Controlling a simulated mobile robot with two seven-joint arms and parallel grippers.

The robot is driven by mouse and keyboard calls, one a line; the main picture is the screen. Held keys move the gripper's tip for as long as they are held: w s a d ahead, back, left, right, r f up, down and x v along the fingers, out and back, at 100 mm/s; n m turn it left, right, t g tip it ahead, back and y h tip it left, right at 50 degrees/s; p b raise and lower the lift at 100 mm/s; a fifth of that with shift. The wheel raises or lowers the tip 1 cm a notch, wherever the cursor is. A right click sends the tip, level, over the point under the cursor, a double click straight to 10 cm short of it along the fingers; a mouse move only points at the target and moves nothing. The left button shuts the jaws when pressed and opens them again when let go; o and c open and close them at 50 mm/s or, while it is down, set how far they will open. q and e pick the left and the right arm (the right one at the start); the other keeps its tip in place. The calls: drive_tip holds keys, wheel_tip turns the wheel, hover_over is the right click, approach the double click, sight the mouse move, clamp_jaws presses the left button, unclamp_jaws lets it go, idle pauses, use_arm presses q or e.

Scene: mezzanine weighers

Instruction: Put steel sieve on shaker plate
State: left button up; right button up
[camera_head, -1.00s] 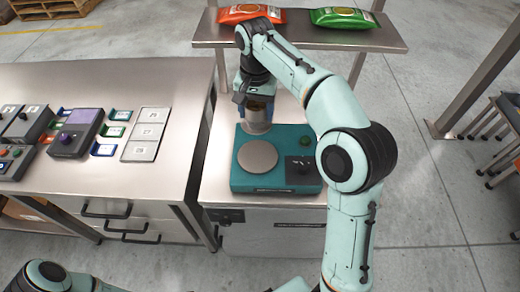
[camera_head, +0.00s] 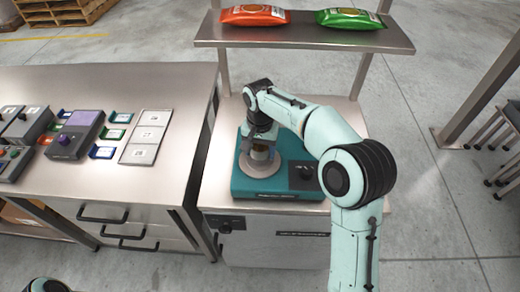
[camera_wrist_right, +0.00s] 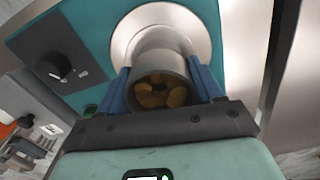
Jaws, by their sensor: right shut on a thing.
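The steel sieve (camera_head: 259,154) is a grey metal cylinder. In the right wrist view the sieve (camera_wrist_right: 160,62) shows brown-yellow pieces inside. My right gripper (camera_head: 260,140) is shut on it, with a blue finger on either side in the wrist view (camera_wrist_right: 163,88). The round, light grey shaker plate (camera_head: 262,171) lies on the teal shaker and is partly hidden by the sieve and gripper. The sieve is upright over the plate; I cannot tell whether they touch. The plate also shows behind the sieve in the wrist view (camera_wrist_right: 203,35). My left gripper is out of view.
The teal shaker base (camera_head: 290,190) has a black knob (camera_head: 305,172) at right. A raised shelf (camera_head: 300,33) behind holds an orange bag (camera_head: 255,15) and a green bag (camera_head: 348,18). A side bench (camera_head: 120,180) with several devices stands left.

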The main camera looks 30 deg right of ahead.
drive_tip(key=shift+r, duration=0.1)
drive_tip(key=o, duration=1.3)
drive_tip(key=shift+f, duration=0.2)
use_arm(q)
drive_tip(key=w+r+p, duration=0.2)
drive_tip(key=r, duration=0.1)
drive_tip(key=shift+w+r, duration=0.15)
use_arm(e)
wheel_tip(320, 180, up, 12)
drive_tip(key=shift+r, duration=0.2)
